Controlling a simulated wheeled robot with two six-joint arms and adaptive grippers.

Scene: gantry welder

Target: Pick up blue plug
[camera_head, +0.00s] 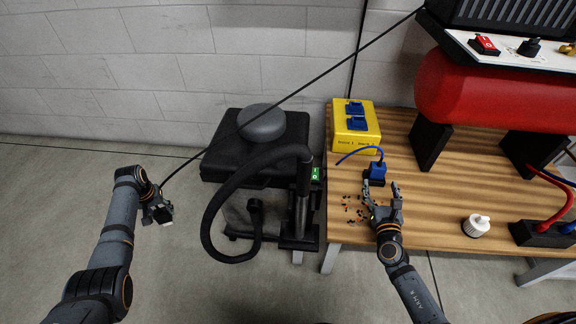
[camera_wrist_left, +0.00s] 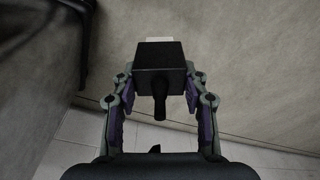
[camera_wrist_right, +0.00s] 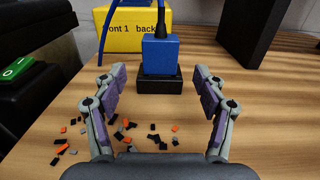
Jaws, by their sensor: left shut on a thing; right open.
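The blue plug (camera_head: 377,169) stands upright on a black base on the wooden table, with a blue cable arching from its top to the left. In the right wrist view the blue plug (camera_wrist_right: 160,54) sits on its black base, ahead of my right gripper and centred between its fingers. My right gripper (camera_head: 382,190) is open and empty, just short of the plug. My left gripper (camera_head: 160,205) is shut on a black plug (camera_wrist_left: 160,68) with a pale end, held above the floor away from the table.
A yellow box (camera_head: 354,135) with blue sockets stands behind the plug. Small black and orange bits (camera_head: 352,209) lie left of my right gripper. A white bottle (camera_head: 476,225) stands to the right. A red cylinder (camera_head: 495,92) on black supports stands at the back right. A black hose (camera_head: 215,205) hangs left of the table.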

